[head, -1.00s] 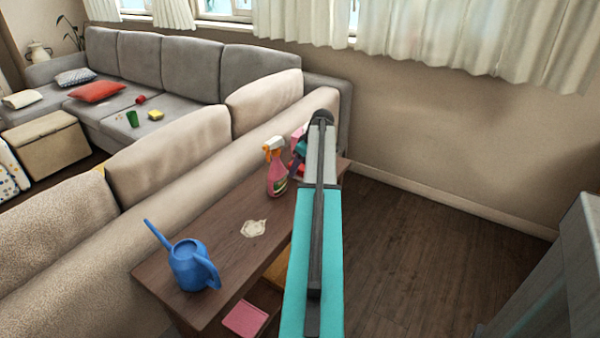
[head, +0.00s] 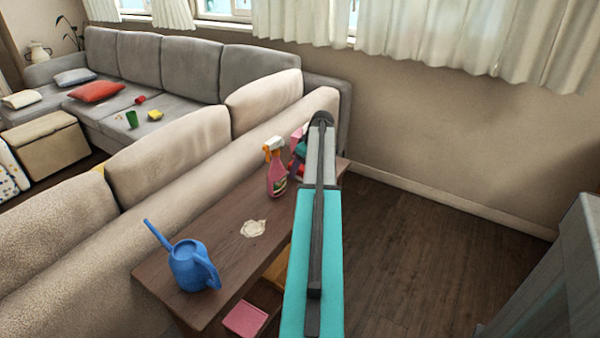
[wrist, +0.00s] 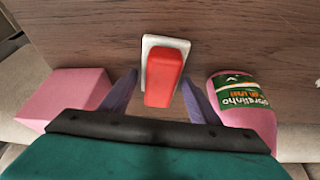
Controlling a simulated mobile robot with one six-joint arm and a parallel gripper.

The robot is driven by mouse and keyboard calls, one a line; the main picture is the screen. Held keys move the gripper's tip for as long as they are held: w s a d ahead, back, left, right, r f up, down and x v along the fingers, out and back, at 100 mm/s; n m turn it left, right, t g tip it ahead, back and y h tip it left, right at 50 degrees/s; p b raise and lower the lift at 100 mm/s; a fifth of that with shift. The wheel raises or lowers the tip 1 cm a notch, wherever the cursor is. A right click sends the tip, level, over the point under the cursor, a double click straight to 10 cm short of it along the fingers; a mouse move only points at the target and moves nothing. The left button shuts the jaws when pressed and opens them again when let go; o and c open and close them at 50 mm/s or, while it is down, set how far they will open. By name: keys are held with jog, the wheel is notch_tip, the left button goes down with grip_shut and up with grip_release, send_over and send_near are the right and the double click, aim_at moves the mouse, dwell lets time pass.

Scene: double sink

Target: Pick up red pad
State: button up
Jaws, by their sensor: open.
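The red pad (wrist: 164,80) is a red block with a pale grey-white base. It is on the brown wooden surface in the wrist view, near the middle. My gripper (wrist: 160,88) is open, with one purple-grey finger on each side of the red pad. Small gaps show between the fingers and the pad, and I cannot tell whether they touch. In the head view my arm hides most of this spot.
A pink box (wrist: 68,97) is just left of my fingers and a pink spray bottle (wrist: 240,105) just right. A blue watering can (head: 192,266) stands at the table's near end. The sofa back (head: 170,150) runs along the table (head: 222,240).

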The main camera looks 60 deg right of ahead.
jog(key=c, duration=0.7)
jog(key=shift+r, duration=0.1)
notch_tip(320, 180, up, 10)
jog(key=shift+r, duration=0.15)
dwell(0.4)
dwell(0.4)
